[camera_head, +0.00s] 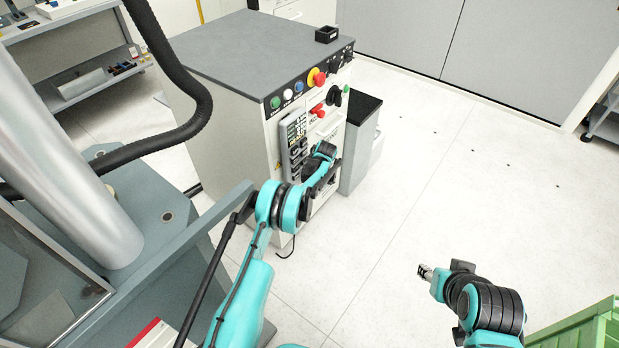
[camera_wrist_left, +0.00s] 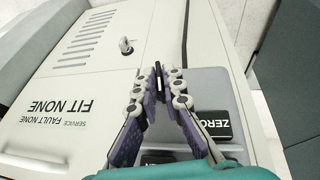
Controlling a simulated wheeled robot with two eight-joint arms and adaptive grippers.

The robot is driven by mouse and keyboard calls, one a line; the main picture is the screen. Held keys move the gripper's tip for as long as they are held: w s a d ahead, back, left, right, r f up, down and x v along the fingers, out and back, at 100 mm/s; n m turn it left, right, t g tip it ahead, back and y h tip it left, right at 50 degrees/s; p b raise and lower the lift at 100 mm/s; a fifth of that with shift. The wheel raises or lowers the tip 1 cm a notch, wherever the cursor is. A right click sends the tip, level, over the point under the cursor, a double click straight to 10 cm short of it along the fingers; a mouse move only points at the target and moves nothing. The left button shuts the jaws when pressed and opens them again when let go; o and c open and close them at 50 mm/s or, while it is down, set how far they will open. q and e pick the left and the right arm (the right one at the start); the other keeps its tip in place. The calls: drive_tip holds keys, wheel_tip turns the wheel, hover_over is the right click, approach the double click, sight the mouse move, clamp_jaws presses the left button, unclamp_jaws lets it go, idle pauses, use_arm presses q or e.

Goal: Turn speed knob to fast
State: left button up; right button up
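The grey-white control cabinet (camera_head: 225,127) stands at the upper middle of the head view, with coloured buttons and black knobs on its front. I cannot tell which knob is the speed knob; no speed label is readable. My left gripper (camera_head: 326,168) is at the cabinet's front, below the red button. In the left wrist view, its fingers (camera_wrist_left: 156,78) point at a grey panel with a black ZERO button (camera_wrist_left: 214,122).
A red-on-yellow button (camera_head: 317,77) and a key (camera_wrist_left: 126,46) stick out from the cabinet face. A black cable (camera_wrist_left: 185,32) runs down it. A dark-topped box (camera_head: 362,108) stands beside the cabinet. A green crate (camera_head: 590,328) is at lower right. The floor between is clear.

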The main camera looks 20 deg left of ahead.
use_arm(q)
drive_tip(key=shift+o, duration=0.9)
drive_tip(key=v, duration=1.2)
